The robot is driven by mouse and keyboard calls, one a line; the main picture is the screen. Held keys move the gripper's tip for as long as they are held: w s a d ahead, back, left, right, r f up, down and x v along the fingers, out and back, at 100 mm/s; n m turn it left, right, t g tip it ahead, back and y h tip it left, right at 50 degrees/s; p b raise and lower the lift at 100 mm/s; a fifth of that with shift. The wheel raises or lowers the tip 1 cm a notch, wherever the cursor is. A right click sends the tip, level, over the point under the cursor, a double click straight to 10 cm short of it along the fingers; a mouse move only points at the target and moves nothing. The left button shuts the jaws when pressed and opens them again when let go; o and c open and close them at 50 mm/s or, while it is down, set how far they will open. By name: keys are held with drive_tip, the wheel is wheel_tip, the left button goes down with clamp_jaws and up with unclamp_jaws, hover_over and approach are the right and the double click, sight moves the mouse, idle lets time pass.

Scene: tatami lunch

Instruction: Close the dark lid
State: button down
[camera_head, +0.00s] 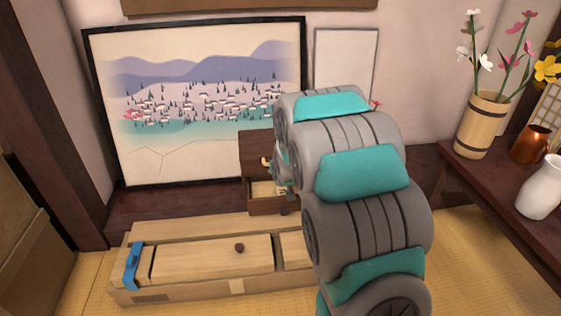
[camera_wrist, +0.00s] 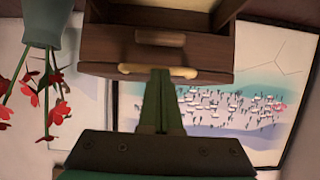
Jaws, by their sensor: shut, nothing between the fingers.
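The dark lid (camera_head: 255,146) stands raised at the back of a small dark wooden box (camera_head: 266,208). The box is open, with a pale inside. In the wrist view, which is upside down, the dark wooden panel of the lid (camera_wrist: 110,50) fills the upper middle, with a cream handle (camera_wrist: 185,72) along its edge. My gripper (camera_wrist: 161,72) is shut and empty, its fingertips at the cream handle. I cannot tell whether they touch it. In the head view my arm hides the right part of the box and most of my gripper.
A framed landscape (camera_head: 190,100) stands behind. A side table (camera_head: 470,175) at the right holds a wooden flower vase (camera_head: 483,126), a copper jug (camera_head: 531,145) and a white vase (camera_head: 541,190).

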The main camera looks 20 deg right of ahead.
drive_tip(key=shift+s+f, duration=0.2)
drive_tip(key=shift+f, duration=0.35)
wheel_tip(320, 180, up, 5)
drive_tip(key=p, duration=0.1)
drive_tip(key=s+a+r+g+p, duration=0.4)
drive_tip(key=s+r, duration=0.1)
drive_tip(key=s, duration=1.2)
drive_tip(key=s+a+r+n+g+y+p, duration=0.1)
drive_tip(key=s+a+r+g+p, duration=0.2)
drive_tip(key=s, duration=1.4)
drive_tip(key=s+a+r+n+g+y+p, duration=0.1)
drive_tip(key=s+a+r+g+p, duration=0.3)
drive_tip(key=s, duration=1.3)
wheel_tip(320, 180, up, 3)
drive_tip(key=shift+a+r+g+p, duration=0.2)
drive_tip(key=shift+a+g+p, duration=0.15)
drive_tip(key=shift+g, duration=0.65)
